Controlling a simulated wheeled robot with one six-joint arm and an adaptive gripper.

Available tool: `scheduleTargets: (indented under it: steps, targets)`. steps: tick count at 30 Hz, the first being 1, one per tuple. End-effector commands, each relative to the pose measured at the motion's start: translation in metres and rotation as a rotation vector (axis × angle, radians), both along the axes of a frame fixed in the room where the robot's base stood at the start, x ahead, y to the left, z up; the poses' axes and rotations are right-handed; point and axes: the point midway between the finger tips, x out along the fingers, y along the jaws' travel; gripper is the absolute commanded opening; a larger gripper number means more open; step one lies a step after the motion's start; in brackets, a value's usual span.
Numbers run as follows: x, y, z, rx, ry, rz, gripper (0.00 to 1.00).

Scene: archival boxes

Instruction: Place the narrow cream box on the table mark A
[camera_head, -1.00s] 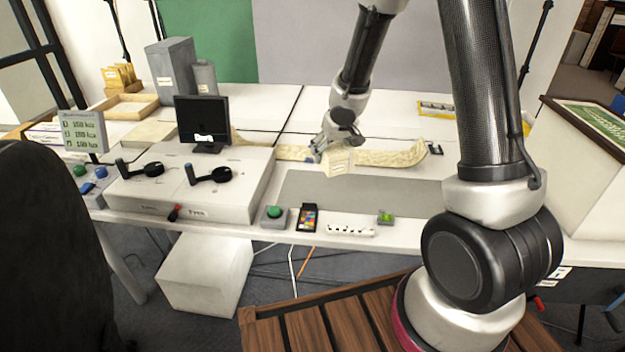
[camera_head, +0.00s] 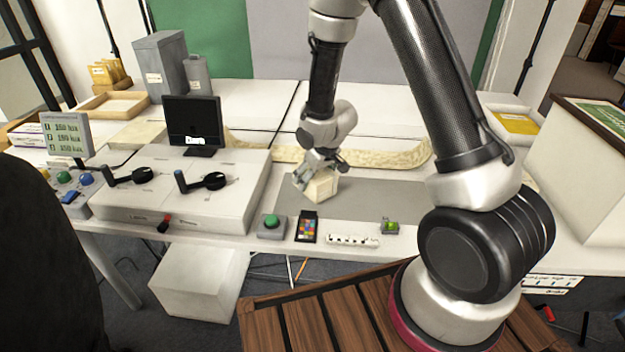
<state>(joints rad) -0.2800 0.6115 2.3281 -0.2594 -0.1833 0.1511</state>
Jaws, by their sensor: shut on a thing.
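My gripper (camera_head: 308,181) is shut on a small cream box (camera_head: 322,187) over the left part of the grey mat (camera_head: 383,201) on the table. The box is slightly tilted in the picture, and its upper left side is hidden by the fingers. I cannot tell whether the box touches the mat or hangs just above it. No letter A mark can be made out on the table.
A control console (camera_head: 185,193) with black handles and a small monitor (camera_head: 193,122) stands left of the gripper. A green button box (camera_head: 271,226), a colour card (camera_head: 307,227) and a white strip (camera_head: 352,241) line the front edge. A pale padded strip (camera_head: 385,158) lies behind. The mat's right part is clear.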

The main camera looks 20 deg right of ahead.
Motion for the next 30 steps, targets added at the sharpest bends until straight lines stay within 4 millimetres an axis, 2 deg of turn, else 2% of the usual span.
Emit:
scheduleTargets:
  steps: [3,14,15,17,18,30]
  targets:
    - [0.0001,0.0,-0.0112,0.0,-0.001,0.0,0.15]
    - [0.0001,0.0,-0.0146,0.0,-0.001,0.001,0.15]
    - [-0.0001,-0.0001,-0.0143,0.0,-0.001,0.001,0.81]
    - [-0.0001,-0.0001,-0.0142,0.0,-0.001,0.001,0.92]
    - [-0.0001,-0.0001,-0.0142,0.0,-0.001,0.001,0.96]
    - [0.0002,-0.0001,-0.0115,0.0,-0.002,0.001,0.96]
